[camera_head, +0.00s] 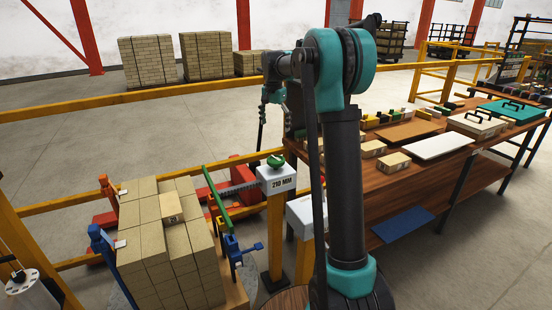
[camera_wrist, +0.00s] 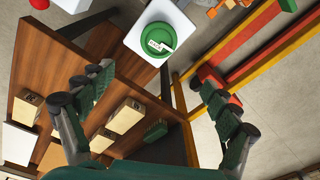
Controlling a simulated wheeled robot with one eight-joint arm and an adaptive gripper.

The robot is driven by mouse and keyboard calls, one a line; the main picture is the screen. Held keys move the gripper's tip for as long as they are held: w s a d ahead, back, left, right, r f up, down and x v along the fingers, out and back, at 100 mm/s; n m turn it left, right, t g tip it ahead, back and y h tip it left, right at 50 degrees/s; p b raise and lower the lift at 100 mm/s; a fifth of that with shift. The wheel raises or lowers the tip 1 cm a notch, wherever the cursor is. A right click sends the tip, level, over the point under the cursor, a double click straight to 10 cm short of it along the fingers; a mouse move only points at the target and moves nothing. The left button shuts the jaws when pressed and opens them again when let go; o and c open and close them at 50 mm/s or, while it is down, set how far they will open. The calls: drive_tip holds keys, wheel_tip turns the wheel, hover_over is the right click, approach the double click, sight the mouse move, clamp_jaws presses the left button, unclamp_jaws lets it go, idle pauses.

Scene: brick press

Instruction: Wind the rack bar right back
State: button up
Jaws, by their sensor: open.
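The rack bar (camera_head: 240,187) is a grey toothed bar. It runs from the left side of a white housing marked 210 MM (camera_head: 276,180) towards a green upright bar (camera_head: 216,203) beside the brick stack. A round green knob (camera_head: 275,161) sits on top of the housing. In the wrist view the knob (camera_wrist: 155,38) shows as a green disc with a pale label, on the white housing top. My gripper (camera_head: 262,124) hangs above and behind the housing, apart from the knob. In the wrist view my gripper (camera_wrist: 155,88) has its fingers spread wide with nothing between them.
The brick stack (camera_head: 165,235) stands left of the housing, with red and blue clamps around it. A wooden workbench (camera_head: 400,180) with blocks and boxes is on the right. Yellow rails (camera_head: 130,97) cross behind. My arm hides part of a second white housing (camera_head: 300,215).

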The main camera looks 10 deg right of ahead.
drive_tip(key=r+m, duration=0.1)
drive_tip(key=m, duration=0.6)
drive_tip(key=m+g, duration=0.1)
drive_tip(key=m, duration=0.5)
approach(276, 159)
drive_tip(key=f, duration=0.9)
drive_tip(key=shift+w+d+f, duration=0.15)
drive_tip(key=shift+w, duration=0.05)
drive_tip(key=shift+c, duration=0.6)
drive_tip(key=c, duration=1)
drive_tip(key=shift+c, duration=0.2)
drive_tip(key=shift+n, duration=0.4)
